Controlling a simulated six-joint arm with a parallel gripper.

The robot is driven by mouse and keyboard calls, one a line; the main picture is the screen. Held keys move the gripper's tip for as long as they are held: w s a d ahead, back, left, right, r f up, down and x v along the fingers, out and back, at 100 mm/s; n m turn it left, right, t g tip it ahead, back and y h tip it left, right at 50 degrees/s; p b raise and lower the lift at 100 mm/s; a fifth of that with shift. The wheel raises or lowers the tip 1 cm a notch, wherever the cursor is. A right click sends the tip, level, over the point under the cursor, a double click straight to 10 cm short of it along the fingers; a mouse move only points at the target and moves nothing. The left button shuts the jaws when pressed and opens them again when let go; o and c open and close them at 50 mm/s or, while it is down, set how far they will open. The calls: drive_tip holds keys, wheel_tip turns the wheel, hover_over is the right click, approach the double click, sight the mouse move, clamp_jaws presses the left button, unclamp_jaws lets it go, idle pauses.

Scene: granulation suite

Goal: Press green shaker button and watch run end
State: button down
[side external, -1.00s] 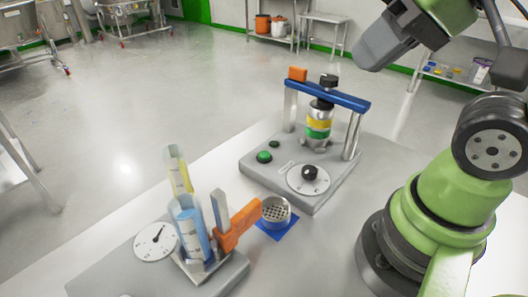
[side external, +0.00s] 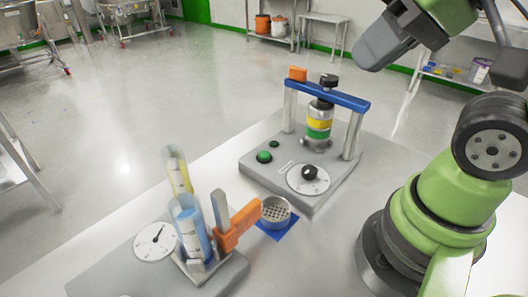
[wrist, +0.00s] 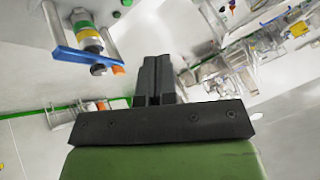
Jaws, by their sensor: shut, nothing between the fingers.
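The sieve shaker (side external: 300,165) stands on the table with a grey base, two posts and a blue clamp bar (side external: 325,94). A stack of yellow, green and metal sieves (side external: 319,123) sits under the bar. The round green button (side external: 264,157) is on the base's left side, with a smaller dark green one (side external: 274,144) behind it. A dial with a black knob (side external: 310,173) is at the front. My gripper (side external: 372,50) is raised to the upper right, well apart from the shaker. In the wrist view my gripper (wrist: 153,75) shows its fingers together and empty.
Left of the shaker, a grey base holds tilted cylinders (side external: 190,225), a dial (side external: 156,241) and an orange clamp (side external: 238,224). A perforated metal cup (side external: 276,212) sits on a blue mat (side external: 282,232) between the two bases. The air above the shaker's button side is clear.

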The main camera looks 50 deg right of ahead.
drive_tip(key=n+t, duration=0.2)
drive_tip(key=n, duration=1.3)
hover_over(264, 155)
wheel_tip(264, 155, down, 16)
drive_tip(key=shift+r, duration=0.2)
drive_tip(key=shift+f, duration=4.4)
drive_tip(key=shift+f, duration=0.4)
